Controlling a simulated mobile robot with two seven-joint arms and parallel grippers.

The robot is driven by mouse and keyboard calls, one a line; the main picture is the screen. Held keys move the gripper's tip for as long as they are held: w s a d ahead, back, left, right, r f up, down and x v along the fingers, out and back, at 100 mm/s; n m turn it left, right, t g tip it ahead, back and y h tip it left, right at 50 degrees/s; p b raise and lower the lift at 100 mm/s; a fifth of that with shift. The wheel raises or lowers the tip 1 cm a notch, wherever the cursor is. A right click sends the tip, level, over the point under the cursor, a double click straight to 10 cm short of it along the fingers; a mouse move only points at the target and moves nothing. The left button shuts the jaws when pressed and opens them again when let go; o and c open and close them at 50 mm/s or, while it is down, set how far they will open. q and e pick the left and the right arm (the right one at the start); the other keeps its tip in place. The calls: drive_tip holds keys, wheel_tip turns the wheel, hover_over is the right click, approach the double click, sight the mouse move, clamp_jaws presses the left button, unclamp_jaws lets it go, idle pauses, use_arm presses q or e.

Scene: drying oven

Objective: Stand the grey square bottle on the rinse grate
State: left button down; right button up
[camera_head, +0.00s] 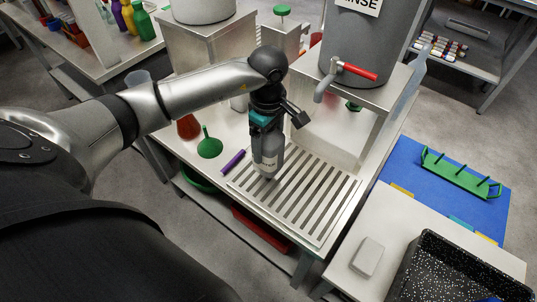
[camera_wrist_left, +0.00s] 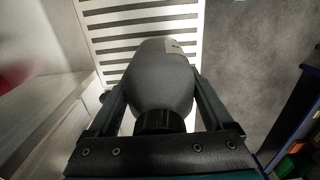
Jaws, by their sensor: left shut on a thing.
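The grey square bottle (camera_head: 267,160) is upright in my left gripper (camera_head: 266,128), over the left part of the slotted rinse grate (camera_head: 305,196). In the left wrist view the bottle (camera_wrist_left: 160,83) lies between the two fingers of my left gripper (camera_wrist_left: 160,105), with its dark cap (camera_wrist_left: 159,121) toward the palm. The grate (camera_wrist_left: 103,42) shows behind it. I cannot tell whether the bottle's base touches the grate. My right gripper is not in view.
A green funnel (camera_head: 209,146) and a purple stick (camera_head: 233,161) lie left of the grate. A rinse tank with a red-handled tap (camera_head: 350,72) stands behind it. The grate's right part is clear. A black speckled tray (camera_head: 425,245) stands at the lower right.

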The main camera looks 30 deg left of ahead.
sight(268, 156)
use_arm(q)
drive_tip(key=shift+f+b, duration=0.35)
drive_tip(key=shift+f, duration=1.75)
drive_tip(key=shift+f, duration=0.2)
unclamp_jaws()
drive_tip(key=shift+r, duration=0.2)
wheel_tip(268, 156, up, 12)
drive_tip(key=shift+p, duration=0.95)
